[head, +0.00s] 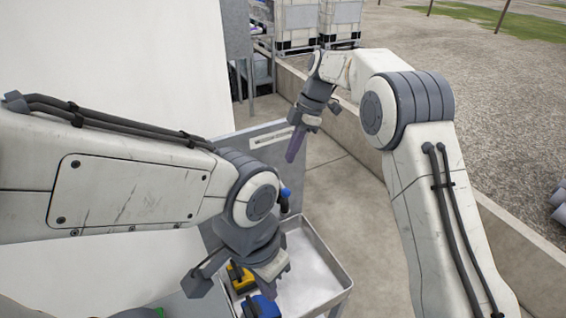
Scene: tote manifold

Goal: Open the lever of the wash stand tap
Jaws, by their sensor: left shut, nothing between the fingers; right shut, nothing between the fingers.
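The wash stand has a grey metal basin (338,275) and an upright back panel (232,137) with a pale label strip. A blue lever-like part (286,193) on a dark fitting shows just right of my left wrist; it looks like the tap, mostly hidden behind that wrist. My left gripper (271,268) is over the left part of the basin, below the blue part; its fingertips cannot be made out clearly. My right gripper (292,158) is shut and empty, its purple fingers pointing down beside the back panel's right end, apart from the tap.
A yellow-and-black item (240,277) and a blue item (262,307) show by the basin's left side, close to my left gripper. A low concrete wall (345,135) runs along the right. White caged tanks (297,22) stand at the back. A large white panel (120,60) fills the left.

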